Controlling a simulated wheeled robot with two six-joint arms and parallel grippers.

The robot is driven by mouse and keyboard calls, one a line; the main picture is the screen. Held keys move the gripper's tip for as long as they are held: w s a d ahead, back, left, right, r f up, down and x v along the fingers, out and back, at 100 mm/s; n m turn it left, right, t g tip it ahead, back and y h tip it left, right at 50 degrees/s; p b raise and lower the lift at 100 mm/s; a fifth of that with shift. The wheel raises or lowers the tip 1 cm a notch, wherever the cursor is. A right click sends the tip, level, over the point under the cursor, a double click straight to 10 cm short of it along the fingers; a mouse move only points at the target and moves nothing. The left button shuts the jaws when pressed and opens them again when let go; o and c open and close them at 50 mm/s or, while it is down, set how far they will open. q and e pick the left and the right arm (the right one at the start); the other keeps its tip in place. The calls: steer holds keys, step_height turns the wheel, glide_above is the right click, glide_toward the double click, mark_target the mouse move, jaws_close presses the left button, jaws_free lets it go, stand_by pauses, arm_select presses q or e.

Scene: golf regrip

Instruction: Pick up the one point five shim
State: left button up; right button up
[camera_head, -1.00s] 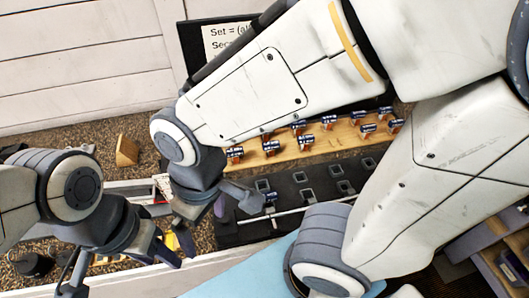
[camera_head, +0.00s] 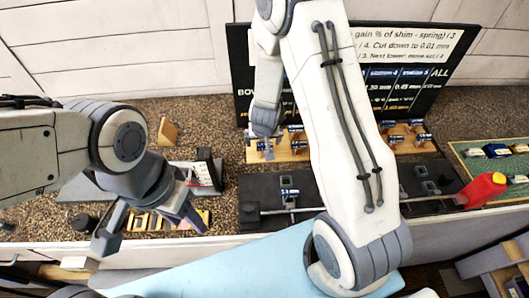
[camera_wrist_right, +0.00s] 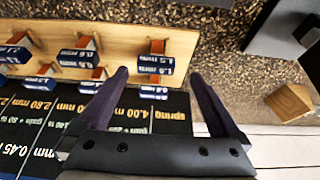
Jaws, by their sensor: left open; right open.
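Blue-labelled shims hang on pegs of a wooden rack (camera_head: 345,150). In the right wrist view, the shim at the rack's end (camera_wrist_right: 155,65) has a label that looks like 1.5 mm, but it is hard to read. Another shim (camera_wrist_right: 151,92) is just below it. My right gripper (camera_head: 264,142) is open and empty at the rack's left end. My left gripper (camera_head: 152,232) is open and empty at the left, above the counter's front edge.
A black sign (camera_head: 420,85) stands behind. A wooden block (camera_head: 168,131) sits left.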

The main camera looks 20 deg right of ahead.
mark_target(265, 146)
steer(key=shift+d+x, duration=0.15)
steer(key=shift+x, duration=1.45)
steer(key=shift+d+x, duration=0.1)
steer(key=shift+x, duration=1.55)
steer(key=shift+s, duration=0.1)
steer(key=c, duration=1.4)
